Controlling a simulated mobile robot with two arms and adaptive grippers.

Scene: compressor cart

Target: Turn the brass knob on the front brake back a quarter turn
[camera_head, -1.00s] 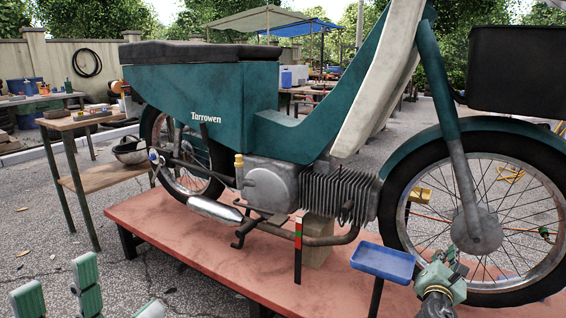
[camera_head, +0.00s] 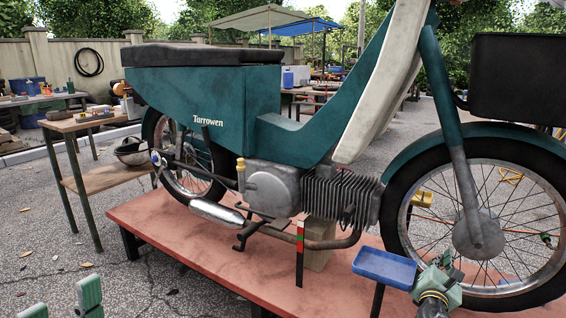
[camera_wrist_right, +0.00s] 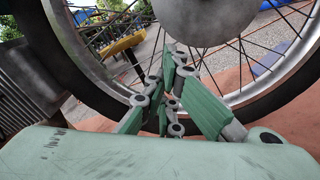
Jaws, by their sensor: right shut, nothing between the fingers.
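The front wheel's hub (camera_head: 480,235) is a grey drum at the foot of the teal fork. It also shows at the top of the right wrist view (camera_wrist_right: 205,15). I cannot make out a brass knob on it in either view. My right gripper (camera_head: 443,272) is in front of the lower left of the front wheel, apart from the hub. In the right wrist view its green fingers (camera_wrist_right: 172,85) are shut and empty, pointing toward the spokes below the hub. My left gripper (camera_head: 62,302) is only partly in view at the lower left, its green fingertips apart.
A blue tray (camera_head: 384,266) on a dark post stands just left of my right gripper. The moped (camera_head: 205,95) rests on a red platform (camera_head: 160,228). A two-tier wooden table (camera_head: 85,122) stands at left.

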